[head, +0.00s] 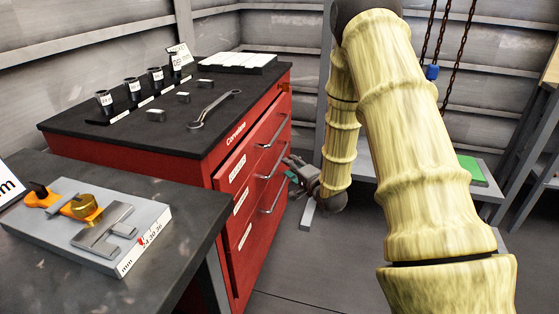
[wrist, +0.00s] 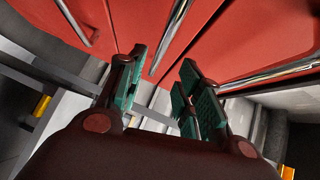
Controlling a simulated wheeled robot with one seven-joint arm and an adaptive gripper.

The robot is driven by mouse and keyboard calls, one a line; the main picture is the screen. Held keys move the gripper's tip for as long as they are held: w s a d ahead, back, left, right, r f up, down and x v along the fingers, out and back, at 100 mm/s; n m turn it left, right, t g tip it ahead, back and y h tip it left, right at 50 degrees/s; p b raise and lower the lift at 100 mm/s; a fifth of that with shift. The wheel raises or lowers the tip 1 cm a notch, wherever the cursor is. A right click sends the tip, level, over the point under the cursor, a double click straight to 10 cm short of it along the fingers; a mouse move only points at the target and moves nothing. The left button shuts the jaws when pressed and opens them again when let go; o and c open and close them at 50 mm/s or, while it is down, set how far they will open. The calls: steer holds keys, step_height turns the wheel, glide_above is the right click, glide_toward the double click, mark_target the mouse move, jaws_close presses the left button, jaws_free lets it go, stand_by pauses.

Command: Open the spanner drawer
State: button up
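The red cabinet (head: 187,165) has several drawers with white labels and chrome bar handles on its right-facing front. The top drawer (head: 238,166) has a handle (head: 274,131); the middle handle (head: 273,163) and lower handle (head: 272,196) are below it. I cannot read which label says spanner. My gripper (head: 298,174) is in front of the drawer fronts, near the middle and lower handles. In the wrist view my gripper (wrist: 163,66) is open, with green pads apart. A chrome handle (wrist: 170,38) lies ahead, between the fingertip directions; contact is not visible.
A spanner (head: 214,108) and several labelled black cups (head: 133,89) stand on the cabinet's black top. A dark bench (head: 70,272) with a grey fixture block (head: 120,225) is at the front left. A low table with a green mat (head: 470,170) stands behind my arm.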

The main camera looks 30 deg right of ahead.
mark_target(280, 156)
steer(key=w, duration=0.3)
steer(key=w+f, duration=0.1)
steer(key=w, duration=0.2)
steer(key=w+b, duration=0.1)
steer(key=w, duration=0.2)
steer(key=shift+d+f, duration=0.15)
steer(key=shift+d, duration=0.25)
jaws_close()
